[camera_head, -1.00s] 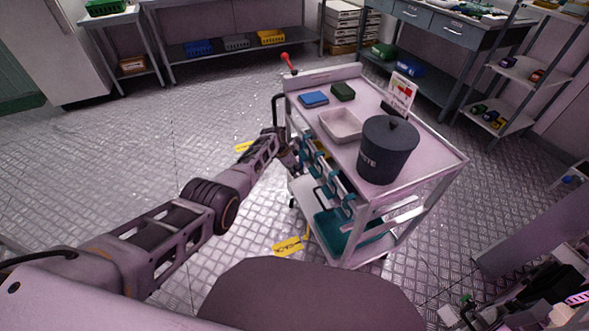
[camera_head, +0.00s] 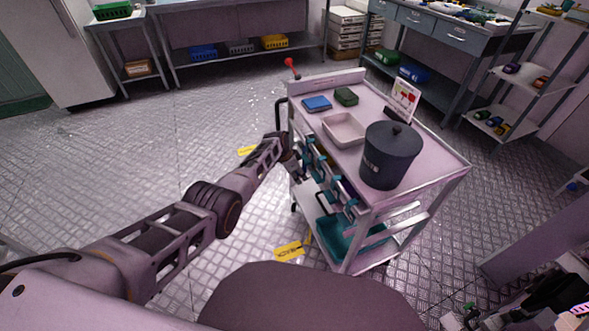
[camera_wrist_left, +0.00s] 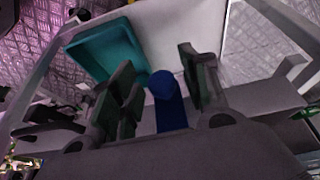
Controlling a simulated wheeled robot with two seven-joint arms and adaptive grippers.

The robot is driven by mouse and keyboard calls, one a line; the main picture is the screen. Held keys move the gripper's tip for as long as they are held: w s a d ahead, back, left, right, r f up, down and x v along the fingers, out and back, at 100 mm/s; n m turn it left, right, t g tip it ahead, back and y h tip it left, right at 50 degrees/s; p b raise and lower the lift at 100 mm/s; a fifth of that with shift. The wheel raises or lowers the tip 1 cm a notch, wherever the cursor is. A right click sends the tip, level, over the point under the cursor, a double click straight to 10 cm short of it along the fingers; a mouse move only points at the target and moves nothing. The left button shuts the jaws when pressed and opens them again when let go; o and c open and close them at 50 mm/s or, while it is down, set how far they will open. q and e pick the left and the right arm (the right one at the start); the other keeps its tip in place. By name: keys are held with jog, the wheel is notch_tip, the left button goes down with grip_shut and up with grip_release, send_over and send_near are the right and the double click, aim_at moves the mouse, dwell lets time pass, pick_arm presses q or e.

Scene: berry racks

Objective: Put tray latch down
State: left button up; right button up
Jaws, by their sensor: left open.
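A cart (camera_head: 437,172) stands right of centre in the head view, with several teal latches (camera_head: 328,172) along its left side. In the left wrist view a blue latch-like lever (camera_wrist_left: 168,106) with a rounded end lies between the fingers of my left gripper (camera_wrist_left: 158,88). The fingers are apart, and I cannot tell whether either touches the lever. In the head view my left gripper (camera_head: 293,163) is at the cart's left side, by the latches, and partly hidden. My right gripper does not show.
The cart top holds a dark lidded bin (camera_head: 388,160), a shallow pale tray (camera_head: 344,131) and a blue box (camera_head: 317,103). A teal bin (camera_head: 345,240) sits on its lower shelf. A red-handled lever (camera_head: 292,66) rises at the back corner.

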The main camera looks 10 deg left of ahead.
pick_arm(q)
jog(key=shift+a+r, duration=0.1)
jog(key=shift+r, duration=0.1)
jog(key=v, duration=1.1)
jog(key=shift+r, duration=0.2)
dwell(0.7)
jog(key=shift+s, duration=0.1)
jog(key=shift+n, duration=0.3)
